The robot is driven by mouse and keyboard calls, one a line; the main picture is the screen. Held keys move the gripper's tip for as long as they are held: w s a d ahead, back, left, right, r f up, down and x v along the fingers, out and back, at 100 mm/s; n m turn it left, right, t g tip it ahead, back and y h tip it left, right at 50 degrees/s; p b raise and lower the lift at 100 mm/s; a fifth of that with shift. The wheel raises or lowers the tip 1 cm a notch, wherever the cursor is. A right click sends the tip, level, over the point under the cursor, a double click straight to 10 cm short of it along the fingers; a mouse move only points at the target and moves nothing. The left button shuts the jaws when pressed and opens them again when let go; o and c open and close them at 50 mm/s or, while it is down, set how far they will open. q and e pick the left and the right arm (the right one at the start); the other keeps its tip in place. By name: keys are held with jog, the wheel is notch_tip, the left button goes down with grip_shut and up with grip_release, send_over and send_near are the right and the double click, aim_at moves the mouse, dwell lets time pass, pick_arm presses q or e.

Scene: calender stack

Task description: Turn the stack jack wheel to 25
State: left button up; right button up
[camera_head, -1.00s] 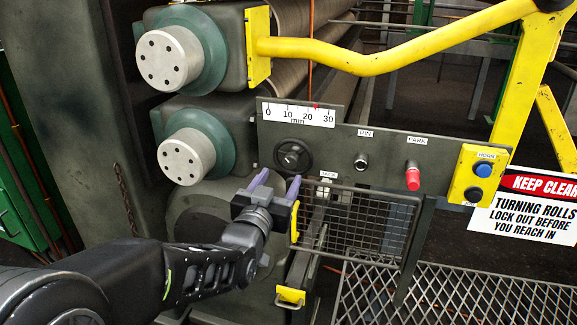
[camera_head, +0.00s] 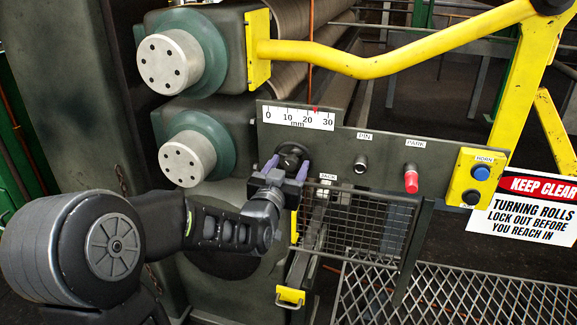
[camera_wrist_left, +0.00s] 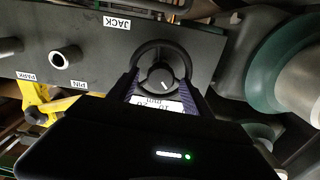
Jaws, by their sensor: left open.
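The jack wheel (camera_head: 292,155) is a dark round handwheel on the grey panel, beside the JACK label. It also shows in the left wrist view (camera_wrist_left: 161,47), with a short white mark on its hub. My left gripper (camera_head: 288,166) is open, its two purple fingers on either side of the wheel's lower part. Whether the fingers touch the rim I cannot tell. My right gripper is not in view.
On the same panel are the PIN knob (camera_head: 361,163), the red PARK knob (camera_head: 411,180) and a yellow HORN box (camera_head: 480,175). A yellow guard rail (camera_head: 385,60) crosses above. A wire mesh guard (camera_head: 365,225) hangs below the panel. Roll ends (camera_head: 187,158) stand left.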

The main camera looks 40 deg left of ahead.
pick_arm(q)
jog(key=shift+c, duration=0.5)
grip_shut()
jog(key=shift+f+n+b, duration=0.15)
jog(key=shift+n+b, duration=1.35)
jog(key=shift+n, duration=0.2)
jog(key=n+b, duration=0.3)
jog(key=shift+a+f, duration=0.1)
jog(key=shift+s+n+b, duration=0.1)
jog(key=shift+n+b, duration=1.45)
jog(key=shift+n, duration=0.05)
